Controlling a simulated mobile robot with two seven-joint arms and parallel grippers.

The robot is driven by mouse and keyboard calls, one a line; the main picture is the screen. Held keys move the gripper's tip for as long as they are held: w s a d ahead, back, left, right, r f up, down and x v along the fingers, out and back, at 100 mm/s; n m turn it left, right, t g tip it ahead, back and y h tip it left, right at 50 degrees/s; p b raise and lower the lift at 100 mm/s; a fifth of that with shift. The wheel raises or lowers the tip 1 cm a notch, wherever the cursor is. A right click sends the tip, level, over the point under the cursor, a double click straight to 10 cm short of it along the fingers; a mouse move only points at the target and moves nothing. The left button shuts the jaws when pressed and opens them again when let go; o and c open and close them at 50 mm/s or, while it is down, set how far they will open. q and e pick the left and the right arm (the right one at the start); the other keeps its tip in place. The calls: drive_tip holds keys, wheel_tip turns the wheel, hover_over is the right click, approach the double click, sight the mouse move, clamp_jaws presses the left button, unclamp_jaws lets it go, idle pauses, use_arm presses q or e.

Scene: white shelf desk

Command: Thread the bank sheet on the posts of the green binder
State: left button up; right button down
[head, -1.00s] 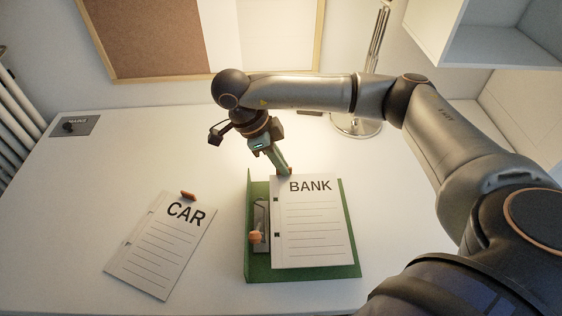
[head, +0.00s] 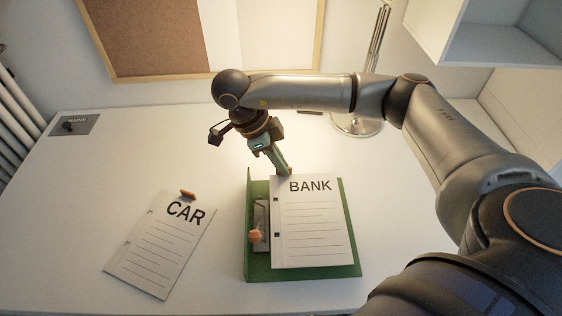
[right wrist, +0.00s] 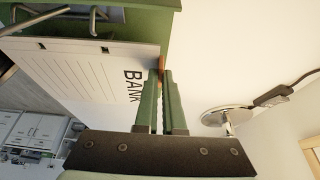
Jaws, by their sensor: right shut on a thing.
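The bank sheet (head: 313,228) is white with lines and two punched holes along its left edge. It is over the green binder (head: 353,262), to the right of the binder's metal mechanism with its orange knob (head: 256,236). My right gripper (head: 287,172) is shut on the sheet's top edge, at an orange tab. In the right wrist view the fingers (right wrist: 162,82) pinch that tab, and the sheet (right wrist: 85,72) lies beside the metal posts (right wrist: 93,20). The holes appear beside the posts, not around them. My left gripper is not in view.
A car sheet (head: 160,243) with an orange tab lies on the desk left of the binder. A lamp base (head: 356,125) stands behind on the right. A small grey plate (head: 75,125) is at the back left. The desk (head: 110,180) around is clear.

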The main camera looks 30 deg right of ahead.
drive_tip(key=shift+f+b, duration=0.8)
drive_tip(key=shift+f, duration=0.3)
idle(0.7)
drive_tip(key=c, duration=0.9)
unclamp_jaws()
drive_tip(key=shift+c, duration=0.2)
drive_tip(key=p+v, duration=0.3)
drive_tip(key=v, duration=0.9)
drive_tip(key=shift+r, duration=0.25)
